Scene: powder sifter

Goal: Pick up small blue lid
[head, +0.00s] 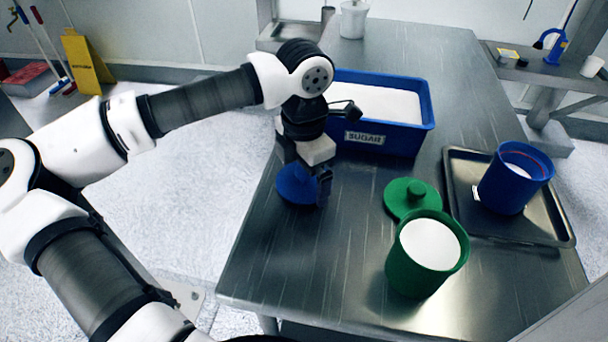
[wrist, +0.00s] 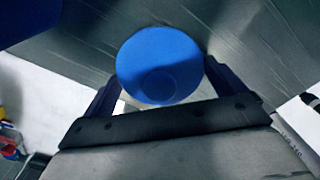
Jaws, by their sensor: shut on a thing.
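The small blue lid (head: 292,188) is near the left edge of the metal table, under my arm. My gripper (head: 310,182) is shut on it, and the gripper's body covers part of it in the head view. In the wrist view the lid (wrist: 158,55) shows as a blue disc with a round knob between the two dark fingers. I cannot tell whether the lid touches the table or is slightly above it.
A blue tub of white powder labelled SUGAR (head: 428,128) stands just behind my gripper. To the right are a green lid (head: 405,200), a green canister (head: 412,280) of white powder, and a blue canister (head: 505,190) on a dark tray (head: 545,232). The table's front left is clear.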

